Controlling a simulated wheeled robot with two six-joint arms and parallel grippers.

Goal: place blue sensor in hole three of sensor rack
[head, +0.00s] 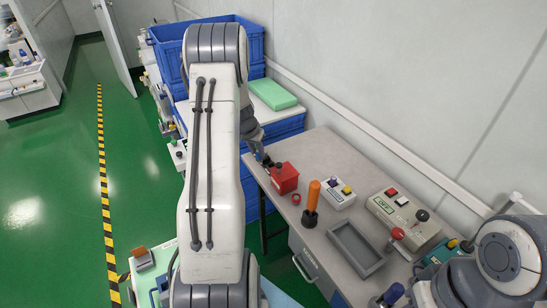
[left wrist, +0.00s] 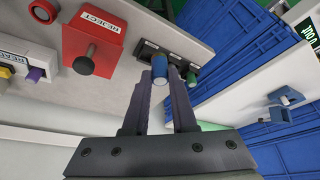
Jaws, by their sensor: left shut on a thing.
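In the left wrist view my left gripper (left wrist: 162,86) is shut on the blue sensor (left wrist: 160,67), a small blue cylinder with a pale end at the fingertips. Behind it is the black sensor rack (left wrist: 148,50), with small pale labels along it. A green cylinder (left wrist: 191,77) shows at the rack beside the fingers. I cannot tell which hole the blue sensor faces or whether it touches the rack. In the head view my left gripper (head: 264,160) is at the table's far end, mostly behind my arm, and the rack is not clear there. My right gripper is not in view.
A red REJECT box (left wrist: 92,38) with a dark knob stands close to the rack. A white box (head: 338,195), an orange handle (head: 313,194), a grey tray (head: 336,232) and a beige tester (head: 402,212) stand further along the table. Blue crates (left wrist: 232,45) are beyond the table end.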

